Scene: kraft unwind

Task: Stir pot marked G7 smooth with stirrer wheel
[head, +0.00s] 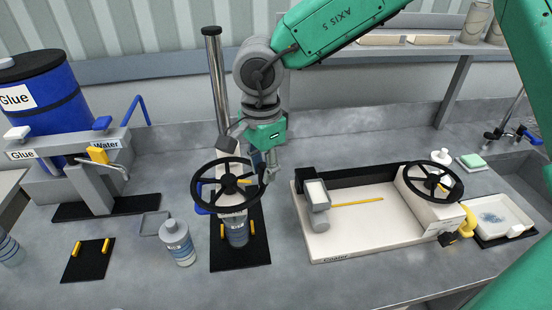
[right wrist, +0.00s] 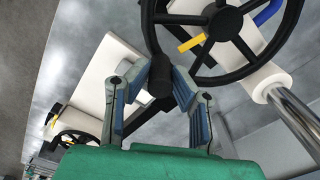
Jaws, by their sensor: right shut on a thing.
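The black stirrer wheel (head: 206,196) tops the stirrer beside a tall steel column. It also shows large in the right wrist view (right wrist: 203,55). A blue and grey pot (head: 237,234) stands on the black base under the wheel; its mark is too small to read. My right gripper (head: 268,172) is at the wheel's right side. In the right wrist view its fingers (right wrist: 158,90) are shut on the wheel's black handle knob (right wrist: 160,77). My left gripper is not in view. Another labelled pot (head: 178,245) stands on the counter to the left.
A black mat with yellow pegs (head: 86,260) lies at the front left. The glue and water dispenser (head: 70,150) stands behind it. The coater (head: 370,225), with its own handwheel (head: 433,181), fills the right of the counter. A white tray (head: 497,215) and sink lie further right.

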